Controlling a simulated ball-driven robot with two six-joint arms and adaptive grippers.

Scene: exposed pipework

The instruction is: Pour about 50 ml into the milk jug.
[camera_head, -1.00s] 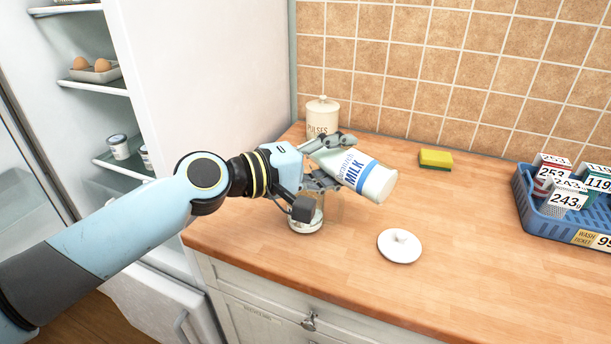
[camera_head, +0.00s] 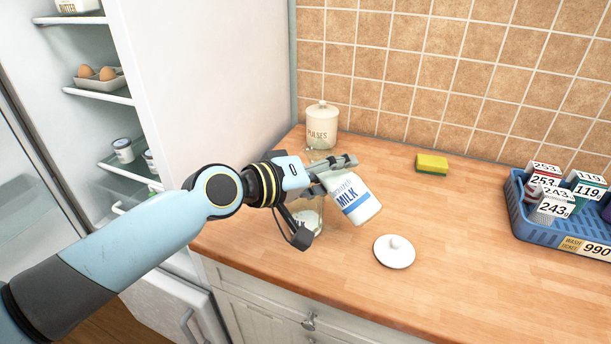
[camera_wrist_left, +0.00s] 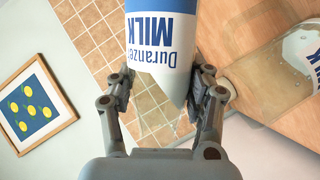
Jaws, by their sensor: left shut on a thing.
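My left gripper (camera_head: 328,172) is shut on a white and blue milk bottle (camera_head: 358,205), tilted with its base toward the lower right. In the left wrist view the bottle (camera_wrist_left: 160,45) sits between both fingers (camera_wrist_left: 161,85), its tapered end toward the wrist. The milk jug (camera_head: 309,222) is clear glass and stands on the counter below and behind my gripper, which partly hides it. It also shows at the right of the left wrist view (camera_wrist_left: 262,82), with white liquid inside. I cannot see a stream. My right gripper is out of view.
A white knobbed lid (camera_head: 394,253) lies on the wooden counter (camera_head: 460,230) to the right. A cream PULSES canister (camera_head: 322,128) stands behind. A yellow-green sponge (camera_head: 432,164) and a blue basket (camera_head: 560,228) of cartons are farther right. An open fridge is at left.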

